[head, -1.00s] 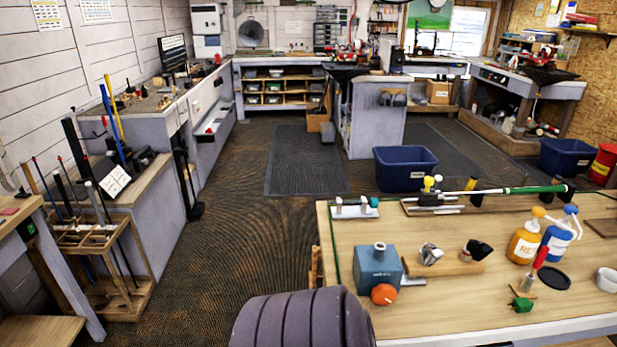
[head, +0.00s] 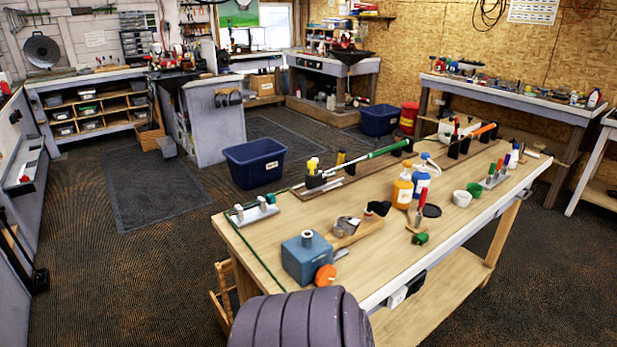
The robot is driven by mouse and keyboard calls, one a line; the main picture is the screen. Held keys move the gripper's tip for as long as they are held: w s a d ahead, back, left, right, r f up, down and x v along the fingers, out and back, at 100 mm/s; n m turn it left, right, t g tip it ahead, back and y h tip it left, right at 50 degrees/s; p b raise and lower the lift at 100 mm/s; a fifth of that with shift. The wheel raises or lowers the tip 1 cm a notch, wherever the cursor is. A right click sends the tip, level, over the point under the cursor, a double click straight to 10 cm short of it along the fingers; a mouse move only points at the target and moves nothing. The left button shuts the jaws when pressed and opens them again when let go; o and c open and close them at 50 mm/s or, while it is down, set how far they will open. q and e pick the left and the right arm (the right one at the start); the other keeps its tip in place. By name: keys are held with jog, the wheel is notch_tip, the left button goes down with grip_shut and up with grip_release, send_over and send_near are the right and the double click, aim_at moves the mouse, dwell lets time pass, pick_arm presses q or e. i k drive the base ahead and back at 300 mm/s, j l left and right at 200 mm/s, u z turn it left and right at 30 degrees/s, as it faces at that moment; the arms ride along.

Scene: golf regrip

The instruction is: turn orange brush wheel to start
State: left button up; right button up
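In the head view, a round orange wheel (head: 325,278) sits low at the front right of a blue-grey box (head: 307,259) with a grey cap on top. The box stands at the near left end of a wooden workbench (head: 262,246). I take the orange wheel to be the brush wheel; no brush shows on it. Neither of my grippers is in view, and nothing touches the wheel.
A golf club with a green grip (head: 384,150) lies along the bench's far side. An orange bottle (head: 403,190), a blue-and-white bottle (head: 420,186) and a white cup (head: 462,198) stand farther right. A blue bin (head: 255,163) is on the floor behind.

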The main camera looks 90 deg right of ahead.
aim_at(325, 275)
jog(key=i+z, duration=0.1)
jog(key=z, duration=0.35)
jog(key=i+z, duration=0.1)
jog(key=z, duration=0.3)
jog(key=i+j+z, duration=0.1)
jog(key=z, duration=0.35)
jog(key=i+j+z, duration=0.1)
jog(key=z, duration=0.3)
jog(key=j+z, duration=0.15)
jog(key=z, duration=0.3)
jog(key=i+j+z, duration=0.1)
jog(key=z, duration=0.35)
